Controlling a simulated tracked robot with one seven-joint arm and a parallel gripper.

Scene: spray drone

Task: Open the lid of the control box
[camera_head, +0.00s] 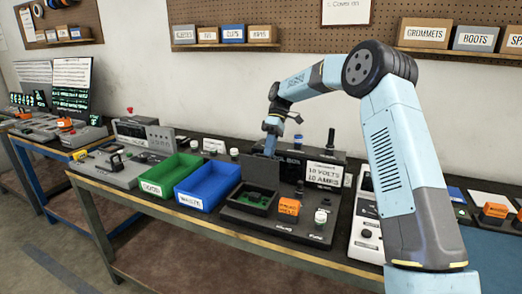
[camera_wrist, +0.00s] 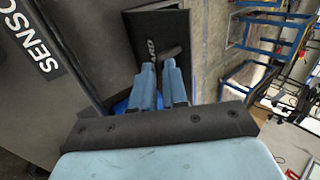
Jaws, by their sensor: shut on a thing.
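The control box (camera_head: 232,205) is a low dark box on the bench, right of the blue bin. Its inside shows with green parts, so it stands open at the top. My gripper (camera_head: 270,148) is just behind and above it, pointing down. In the wrist view my gripper's two blue fingers (camera_wrist: 160,72) are nearly together on a dark handle (camera_wrist: 172,52). The handle sits on a dark, lettered panel (camera_wrist: 147,22), which looks like the raised lid.
A blue bin (camera_head: 180,197) and a green bin (camera_head: 149,184) stand left of the box. An orange block (camera_head: 289,207) and knobs are at its right. A black box with a "10 VOLTS 10 AMPS" label (camera_head: 323,174) stands behind. A pegboard wall (camera_head: 345,40) closes the back.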

